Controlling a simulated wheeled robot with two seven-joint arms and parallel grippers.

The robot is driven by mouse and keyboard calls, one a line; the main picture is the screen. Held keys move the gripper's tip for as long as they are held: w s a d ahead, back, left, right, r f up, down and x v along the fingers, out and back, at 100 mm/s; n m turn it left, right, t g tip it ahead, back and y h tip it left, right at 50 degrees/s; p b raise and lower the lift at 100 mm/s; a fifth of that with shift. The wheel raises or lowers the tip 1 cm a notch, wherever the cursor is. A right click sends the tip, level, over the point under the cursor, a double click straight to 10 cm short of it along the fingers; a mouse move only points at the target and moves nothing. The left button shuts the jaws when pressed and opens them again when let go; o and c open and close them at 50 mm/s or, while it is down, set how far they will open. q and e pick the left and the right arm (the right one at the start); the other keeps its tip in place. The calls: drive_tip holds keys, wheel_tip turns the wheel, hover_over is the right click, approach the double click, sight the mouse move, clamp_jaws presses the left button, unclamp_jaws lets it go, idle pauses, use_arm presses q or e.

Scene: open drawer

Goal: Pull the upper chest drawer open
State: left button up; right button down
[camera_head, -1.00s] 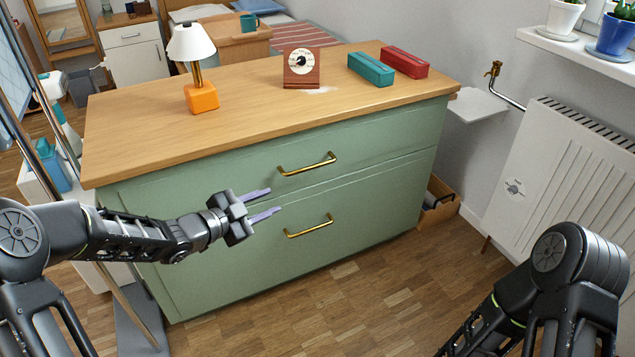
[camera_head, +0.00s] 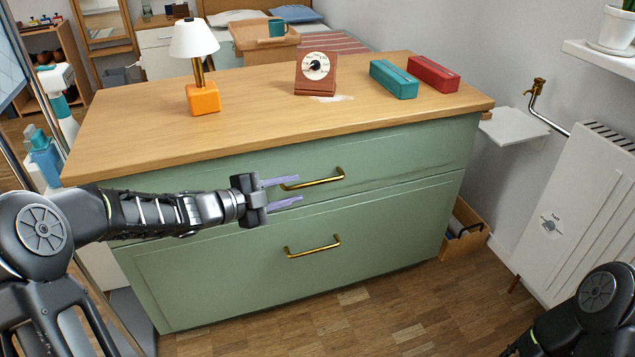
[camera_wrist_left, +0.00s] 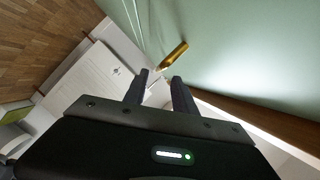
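The green chest has an upper drawer (camera_head: 400,160) and a lower drawer (camera_head: 380,221), each with a brass bar handle. The upper drawer looks shut. Its handle (camera_head: 314,180) is at the right of my left gripper (camera_head: 300,190), whose fingertips overlap the handle's left end in the head view. My left gripper is open, its two fingers apart. In the left wrist view the brass handle (camera_wrist_left: 173,55) lies just beyond the fingertips (camera_wrist_left: 160,75), with nothing seen between them. The lower handle (camera_head: 314,247) is below. My right gripper is outside the view; only part of that arm shows.
On the wooden chest top (camera_head: 250,110) stand a lamp (camera_head: 202,97), a dial device (camera_head: 316,73), a teal box (camera_head: 393,79) and a red box (camera_head: 433,74). A white radiator (camera_head: 575,210) is at the right. Wooden floor is free in front.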

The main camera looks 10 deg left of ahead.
sight(310, 184)
use_arm(q)
drive_tip(key=shift+w+d+f, duration=0.25)
drive_tip(key=shift+w+d, duration=0.15)
drive_tip(key=shift+w, duration=0.05)
drive_tip(key=b+x, duration=0.2)
drive_tip(key=x, duration=0.4)
drive_tip(key=shift+w+d+b, duration=0.2)
drive_tip(key=shift+b, duration=0.1)
drive_tip(key=shift+c, duration=0.5)
clamp_jaws()
idle(0.3)
